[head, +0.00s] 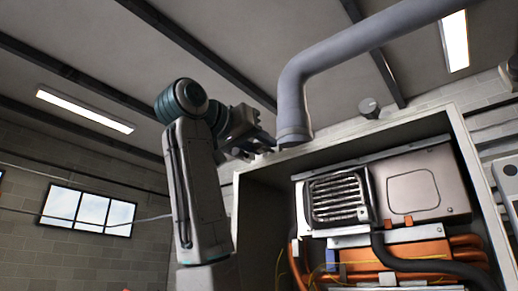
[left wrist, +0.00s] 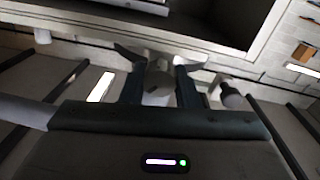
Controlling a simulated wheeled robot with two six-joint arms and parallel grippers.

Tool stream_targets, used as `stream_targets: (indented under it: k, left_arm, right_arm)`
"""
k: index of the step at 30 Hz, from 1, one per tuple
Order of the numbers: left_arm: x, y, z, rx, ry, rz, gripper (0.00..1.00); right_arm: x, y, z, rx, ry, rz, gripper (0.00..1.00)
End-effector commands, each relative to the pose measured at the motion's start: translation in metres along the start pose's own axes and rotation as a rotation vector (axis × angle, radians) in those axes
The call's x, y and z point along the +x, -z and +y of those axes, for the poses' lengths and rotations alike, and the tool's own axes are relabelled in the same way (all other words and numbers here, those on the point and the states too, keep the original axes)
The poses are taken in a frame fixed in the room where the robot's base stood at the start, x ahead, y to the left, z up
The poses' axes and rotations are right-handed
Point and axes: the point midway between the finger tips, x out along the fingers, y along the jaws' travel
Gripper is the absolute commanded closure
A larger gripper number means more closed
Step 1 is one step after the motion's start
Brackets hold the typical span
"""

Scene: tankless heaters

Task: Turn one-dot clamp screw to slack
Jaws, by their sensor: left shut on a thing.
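The grey flue pipe (head: 291,100) bends down to the top of the heater cabinet, with a collar (head: 294,136) at its lower end. My left gripper (head: 268,145) is at the cabinet's top edge, just left of that collar. In the left wrist view, the two dark fingers of my left gripper (left wrist: 160,78) are shut on a small pale grey piece (left wrist: 158,90), apparently a clamp screw. Its dot marks cannot be made out, and the fingers hide its sides. My right gripper is in neither view.
The open heater cabinet (head: 456,150) holds a burner box, orange copper pipes and black hoses. A round grey knob-like fitting (head: 369,107) stands on top, right of the pipe; it also shows in the left wrist view (left wrist: 231,97). Free room lies left of the cabinet.

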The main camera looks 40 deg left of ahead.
Motion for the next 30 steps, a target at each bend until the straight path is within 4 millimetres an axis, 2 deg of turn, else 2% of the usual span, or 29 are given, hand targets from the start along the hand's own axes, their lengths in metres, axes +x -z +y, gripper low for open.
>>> stream_targets:
  k: [1, 6, 15, 30]
  left_arm:
    - [-0.001, -0.003, 0.0, -0.033, -0.001, 0.003, 0.95]
    - [-0.001, -0.003, 0.0, -0.16, 0.0, 0.008, 0.95]
    - [-0.001, -0.001, 0.0, -0.333, -0.001, 0.016, 0.95]
    - [0.0, 0.0, 0.0, -0.412, 0.0, 0.019, 0.95]
  right_arm:
    - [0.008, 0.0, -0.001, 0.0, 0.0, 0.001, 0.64]
    - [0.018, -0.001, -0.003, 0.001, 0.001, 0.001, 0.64]
    - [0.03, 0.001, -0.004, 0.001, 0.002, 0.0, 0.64]
    - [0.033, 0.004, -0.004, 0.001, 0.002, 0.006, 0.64]
